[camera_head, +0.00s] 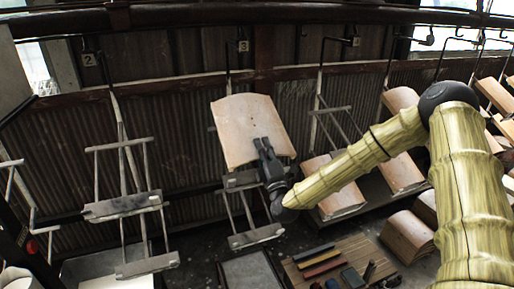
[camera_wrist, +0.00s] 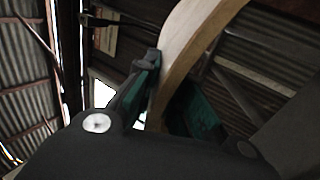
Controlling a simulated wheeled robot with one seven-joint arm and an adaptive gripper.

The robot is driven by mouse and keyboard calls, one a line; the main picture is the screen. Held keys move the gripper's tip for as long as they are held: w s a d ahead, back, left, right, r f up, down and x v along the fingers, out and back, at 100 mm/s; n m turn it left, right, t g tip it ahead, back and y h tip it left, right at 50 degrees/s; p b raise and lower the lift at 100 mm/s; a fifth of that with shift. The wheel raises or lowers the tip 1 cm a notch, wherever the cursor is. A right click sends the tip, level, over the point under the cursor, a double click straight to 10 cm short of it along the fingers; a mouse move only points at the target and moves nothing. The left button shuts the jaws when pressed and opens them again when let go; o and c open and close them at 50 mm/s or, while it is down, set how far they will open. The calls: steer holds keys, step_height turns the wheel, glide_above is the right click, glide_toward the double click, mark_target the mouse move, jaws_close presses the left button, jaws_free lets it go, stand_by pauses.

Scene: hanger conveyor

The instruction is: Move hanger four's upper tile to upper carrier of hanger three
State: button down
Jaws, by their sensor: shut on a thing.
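My gripper (camera_head: 268,158) is shut on the lower edge area of a curved, pale orange-brown tile (camera_head: 245,122). The tile is tilted and in front of hanger three, marked by the "3" label (camera_head: 243,46). Its lower edge is close to hanger three's upper carrier (camera_head: 242,181); I cannot tell whether they touch. The lower carrier (camera_head: 256,237) is bare. Hanger four (camera_head: 331,110) shows a bare upper frame and a tile (camera_head: 340,198) lower down. In the wrist view, the tile (camera_wrist: 192,35) runs edge-on between my gripper's fingers (camera_wrist: 168,95).
Hanger two (camera_head: 122,206) stands empty at left. More tiled hangers (camera_head: 400,172) crowd the right. Below are a tile stack (camera_head: 407,236) and a slatted bench (camera_head: 340,262) with tools. A corrugated wall (camera_head: 180,140) lies behind.

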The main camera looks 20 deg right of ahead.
steer(key=shift+w+a+f, duration=0.2)
steer(key=shift+w+a, duration=0.2)
steer(key=shift+a, duration=0.25)
steer(key=shift+w+f+b, duration=0.3)
steer(key=shift+f+b, duration=0.15)
steer(key=shift+f, duration=0.15)
steer(key=shift+w+f+b, duration=0.3)
steer(key=shift+f+b, duration=0.15)
steer(key=shift+f, duration=0.15)
steer(key=shift+w+f+b, duration=0.3)
steer(key=shift+f+b, duration=0.15)
steer(key=shift+f, duration=0.15)
steer(key=shift+w+f+b, duration=0.1)
steer(key=shift+f+b, duration=0.5)
steer(key=shift+f, duration=0.2)
steer(key=c, duration=1.4)
jaws_free()
steer(key=shift+c, duration=0.2)
steer(key=shift+f, duration=0.35)
steer(key=v, duration=1.2)
steer(key=shift+r, duration=0.2)
